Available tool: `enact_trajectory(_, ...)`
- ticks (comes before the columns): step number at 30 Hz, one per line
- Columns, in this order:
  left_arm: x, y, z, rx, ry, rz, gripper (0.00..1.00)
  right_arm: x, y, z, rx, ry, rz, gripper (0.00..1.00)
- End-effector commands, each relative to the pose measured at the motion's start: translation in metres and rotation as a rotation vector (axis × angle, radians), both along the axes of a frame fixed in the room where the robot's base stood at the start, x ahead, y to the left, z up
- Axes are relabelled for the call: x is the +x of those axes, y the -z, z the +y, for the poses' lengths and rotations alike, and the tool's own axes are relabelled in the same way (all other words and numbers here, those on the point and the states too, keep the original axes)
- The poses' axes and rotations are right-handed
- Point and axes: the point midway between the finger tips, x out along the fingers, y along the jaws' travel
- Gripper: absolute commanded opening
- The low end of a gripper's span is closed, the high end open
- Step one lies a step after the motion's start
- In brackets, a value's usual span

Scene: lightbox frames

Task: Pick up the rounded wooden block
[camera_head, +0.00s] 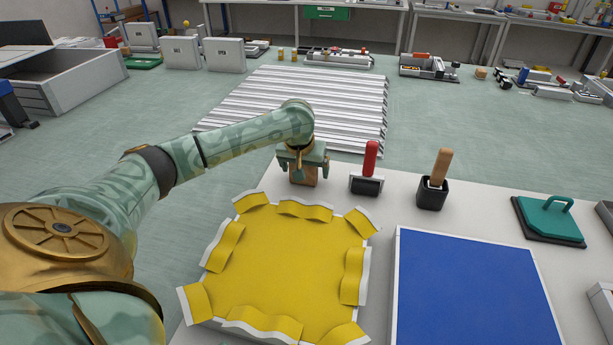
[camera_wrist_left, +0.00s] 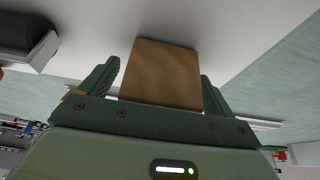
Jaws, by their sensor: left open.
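A brown wooden block (camera_head: 304,176) stands near the far left corner of the white table, below my left gripper (camera_head: 303,165). In the left wrist view the block (camera_wrist_left: 162,74) shows as a plain brown face between the two fingers. My left gripper is open, with one finger on each side of the block and a visible gap at the left finger. The block's upper part is hidden by the gripper in the head view, and I cannot make out its rounding. My right gripper is not in view.
A red-handled tool (camera_head: 370,165) and a wooden handle in a black holder (camera_head: 433,192) stand right of the block. A yellow cloth-edged tray (camera_head: 290,262), a blue panel (camera_head: 470,290) and a green-handled pad (camera_head: 548,220) lie nearer or further right.

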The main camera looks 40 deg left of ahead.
Motion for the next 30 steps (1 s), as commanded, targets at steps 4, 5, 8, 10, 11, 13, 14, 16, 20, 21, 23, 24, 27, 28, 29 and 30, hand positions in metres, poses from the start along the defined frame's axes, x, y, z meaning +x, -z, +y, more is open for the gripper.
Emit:
enact_trajectory(4,0.001,-0.001,0.001,0.001,0.0,-0.003,0.89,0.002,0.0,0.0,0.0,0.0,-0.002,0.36)
enact_trajectory(5,0.001,-0.001,0.001,0.001,0.0,-0.003,0.89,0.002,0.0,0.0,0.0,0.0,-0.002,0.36)
enact_trajectory(8,0.001,-0.001,0.001,0.001,0.0,-0.003,0.7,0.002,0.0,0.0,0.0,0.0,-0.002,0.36)
enact_trajectory(10,0.001,-0.001,0.001,0.001,0.0,-0.003,0.5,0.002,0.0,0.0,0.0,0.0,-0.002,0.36)
enact_trajectory(11,0.001,-0.001,0.001,0.001,0.0,-0.003,0.42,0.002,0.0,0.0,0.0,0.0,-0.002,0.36)
enact_trajectory(13,0.001,-0.001,0.001,0.001,0.0,-0.003,0.39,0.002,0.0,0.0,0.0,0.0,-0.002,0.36)
enact_trajectory(14,0.001,-0.001,0.001,0.001,0.0,-0.003,0.39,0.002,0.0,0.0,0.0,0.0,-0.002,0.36)
enact_trajectory(16,0.001,-0.001,0.001,0.001,0.0,-0.003,0.39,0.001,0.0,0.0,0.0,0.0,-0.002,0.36)
enact_trajectory(20,0.001,-0.001,0.001,0.001,0.0,-0.002,0.39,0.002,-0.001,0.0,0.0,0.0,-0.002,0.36)
enact_trajectory(21,0.001,-0.003,0.001,0.001,0.0,-0.002,0.39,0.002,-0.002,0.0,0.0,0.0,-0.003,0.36)
enact_trajectory(23,0.001,-0.007,0.001,0.0,-0.001,-0.003,0.39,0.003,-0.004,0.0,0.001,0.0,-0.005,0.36)
enact_trajectory(24,0.001,-0.011,0.001,0.001,-0.001,-0.004,0.39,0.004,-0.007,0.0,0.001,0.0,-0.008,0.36)
enact_trajectory(27,0.001,-0.027,0.001,0.0,-0.002,-0.007,0.39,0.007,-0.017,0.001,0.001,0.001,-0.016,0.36)
enact_trajectory(28,0.001,-0.033,0.001,-0.001,-0.002,-0.007,0.39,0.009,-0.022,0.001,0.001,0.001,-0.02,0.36)
enact_trajectory(29,0.001,-0.04,0.001,0.0,-0.003,-0.008,0.39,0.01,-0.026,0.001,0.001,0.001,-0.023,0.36)
enact_trajectory(30,-0.001,-0.047,-0.004,-0.001,0.002,-0.008,0.39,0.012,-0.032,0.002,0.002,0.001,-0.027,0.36)
